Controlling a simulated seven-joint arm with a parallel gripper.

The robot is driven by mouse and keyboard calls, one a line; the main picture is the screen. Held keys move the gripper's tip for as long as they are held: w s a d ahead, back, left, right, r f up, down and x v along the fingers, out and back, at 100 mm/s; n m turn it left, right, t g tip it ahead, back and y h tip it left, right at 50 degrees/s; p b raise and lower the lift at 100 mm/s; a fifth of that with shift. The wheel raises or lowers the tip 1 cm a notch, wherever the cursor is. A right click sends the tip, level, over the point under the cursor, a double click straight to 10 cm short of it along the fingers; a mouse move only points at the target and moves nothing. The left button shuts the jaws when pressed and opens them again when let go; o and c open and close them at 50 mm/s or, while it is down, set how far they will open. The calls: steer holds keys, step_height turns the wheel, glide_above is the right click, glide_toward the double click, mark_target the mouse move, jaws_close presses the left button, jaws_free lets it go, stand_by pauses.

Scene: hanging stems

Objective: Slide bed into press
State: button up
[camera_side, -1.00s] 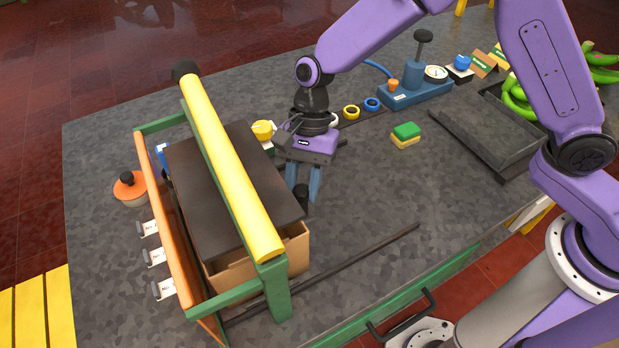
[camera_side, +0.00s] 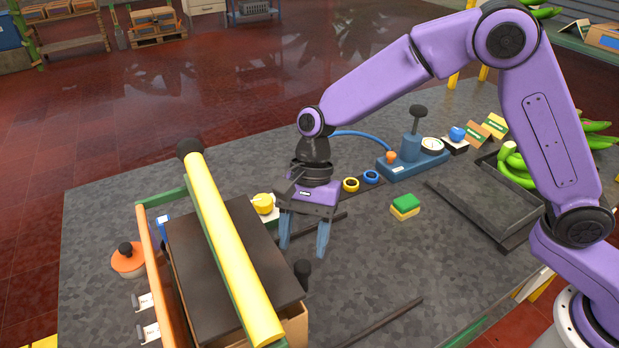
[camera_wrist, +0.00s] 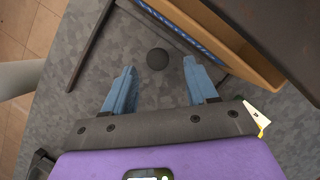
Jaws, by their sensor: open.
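The press is a frame with a yellow roller (camera_side: 230,245), an orange rail (camera_side: 157,265) and green bars. A box with a dark flat top (camera_side: 258,250) and tan cardboard-like sides sits under the roller; I take it to be the bed, though I cannot be sure. A black knob (camera_side: 302,270) stands at its right side and also shows in the wrist view (camera_wrist: 157,59). My gripper (camera_side: 303,249) is open and empty, pointing down just behind and above the knob. In the wrist view, the knob appears between and slightly beyond the blue fingertips (camera_wrist: 160,70).
A green-yellow sponge (camera_side: 405,207) lies right of my gripper. Tape rolls (camera_side: 371,177), a blue pump-like device (camera_side: 412,160) and a dark tray (camera_side: 480,205) stand farther right and back. A dark rod (camera_side: 385,322) lies in front. The tabletop between is clear.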

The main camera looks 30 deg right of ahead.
steer(key=v, duration=1.3)
steer(key=shift+s, duration=0.1)
steer(key=s+d+f+n+t+h, duration=0.1)
steer(key=s+d+f+n, duration=0.1)
steer(key=s+d+n, duration=0.8)
steer(key=s+d+f+n+t+h, duration=0.1)
steer(key=s+d+f+n+t, duration=0.1)
steer(key=s+d+n, duration=0.9)
steer(key=s+d+f, duration=0.1)
steer(key=s+d, duration=0.2)
steer(key=s, duration=0.1)
steer(key=shift+d+n+h, duration=0.2)
steer(key=shift+n+h, duration=0.1)
steer(key=shift+h, duration=0.1)
stand_by(0.6)
